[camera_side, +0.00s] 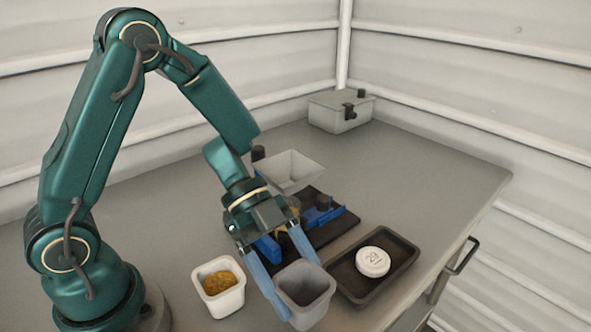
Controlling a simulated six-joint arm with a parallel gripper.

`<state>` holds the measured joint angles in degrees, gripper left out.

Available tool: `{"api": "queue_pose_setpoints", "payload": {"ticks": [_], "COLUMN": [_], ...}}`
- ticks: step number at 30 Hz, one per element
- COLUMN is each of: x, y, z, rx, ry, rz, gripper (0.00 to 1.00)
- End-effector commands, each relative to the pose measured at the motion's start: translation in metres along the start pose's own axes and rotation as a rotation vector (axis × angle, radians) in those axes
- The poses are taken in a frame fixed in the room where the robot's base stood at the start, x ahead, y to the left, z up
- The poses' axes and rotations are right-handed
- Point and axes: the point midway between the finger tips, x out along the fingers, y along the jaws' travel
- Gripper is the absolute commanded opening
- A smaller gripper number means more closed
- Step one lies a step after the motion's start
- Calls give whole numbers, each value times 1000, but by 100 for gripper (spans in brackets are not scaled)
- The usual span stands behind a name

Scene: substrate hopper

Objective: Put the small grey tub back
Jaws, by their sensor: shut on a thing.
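The small grey tub (304,287) is at the front centre of the bench. My gripper (303,293) points down over it, with its blue fingers on either side of the tub, and is shut on it. The tub looks upright, and no contents show in the visible part of its inside. I cannot tell whether its base touches the bench.
A white tub (220,288) with brown granules stands to the left. A dark tray (396,277) holding a white round piece (373,262) marked 29 lies to the right. Behind stands a pale hopper (290,168) over a dark base. A grey box (340,112) sits at the back.

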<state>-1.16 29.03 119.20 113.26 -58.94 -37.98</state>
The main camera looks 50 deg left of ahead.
Motion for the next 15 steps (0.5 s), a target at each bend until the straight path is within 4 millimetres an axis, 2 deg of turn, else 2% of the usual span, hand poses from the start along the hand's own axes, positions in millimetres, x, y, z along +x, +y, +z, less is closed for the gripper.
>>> {"api": "queue_pose_setpoints", "payload": {"ticks": [9, 15], "x": [20, 22], "y": [1, 0], "z": [26, 28], "rx": [-4, 0], "ry": [0, 0], "rz": [2, 0], "gripper": [32, 32]}}
